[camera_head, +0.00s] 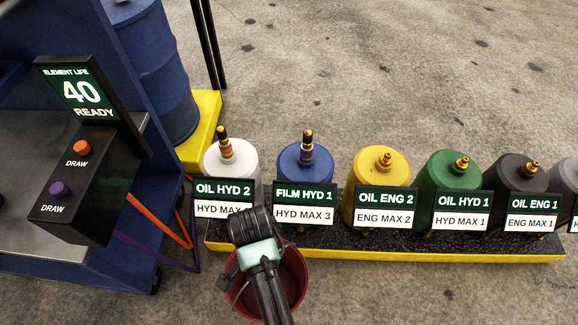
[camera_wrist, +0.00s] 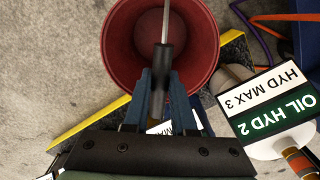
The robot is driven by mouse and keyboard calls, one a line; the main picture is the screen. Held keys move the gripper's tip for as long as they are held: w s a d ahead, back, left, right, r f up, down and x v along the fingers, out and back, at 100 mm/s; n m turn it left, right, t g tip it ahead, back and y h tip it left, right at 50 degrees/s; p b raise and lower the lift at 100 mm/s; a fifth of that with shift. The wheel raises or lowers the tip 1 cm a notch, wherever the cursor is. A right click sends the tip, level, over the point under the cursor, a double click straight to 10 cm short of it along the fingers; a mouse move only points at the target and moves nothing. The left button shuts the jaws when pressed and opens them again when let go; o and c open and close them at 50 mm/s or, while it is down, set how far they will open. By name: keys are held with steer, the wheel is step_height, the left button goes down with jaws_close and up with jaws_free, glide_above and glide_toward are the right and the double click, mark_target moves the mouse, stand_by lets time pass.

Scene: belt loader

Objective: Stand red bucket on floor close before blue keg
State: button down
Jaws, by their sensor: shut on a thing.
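The red bucket (camera_head: 293,278) is at the bottom middle of the head view, near the yellow front edge of the keg tray, below the white and blue kegs. My arm covers its middle. In the wrist view the bucket (camera_wrist: 125,45) is open side up and looks empty. My gripper (camera_wrist: 164,78) is shut on the bucket's handle (camera_wrist: 165,45), a thin rod with a dark grip. Whether the bucket's base touches the floor is hidden. The blue keg (camera_head: 306,160) stands second from the left, behind the sign FILM HYD 1.
A keg tray (camera_head: 400,252) holds a row of kegs with signs. The white keg (camera_head: 231,158) is left of the blue one. A blue cart with a control box (camera_head: 85,170) and hoses stands at left. Floor (camera_head: 430,295) before the tray at right is clear.

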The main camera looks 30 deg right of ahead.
steer(key=s+d+f+m, duration=0.35)
steer(key=s+m, duration=0.35)
steer(key=m, duration=0.3)
steer(key=f+b, duration=0.2)
steer(key=f, duration=0.1)
steer(key=f+b, duration=0.2)
steer(key=f, duration=0.2)
steer(key=f+b, duration=0.2)
steer(key=f, duration=0.2)
steer(key=shift+s+a, duration=0.15)
steer(key=shift+a, duration=0.25)
steer(key=shift+r, duration=0.1)
steer(key=c, duration=0.7)
jaws_free()
steer(key=shift+c, duration=0.2)
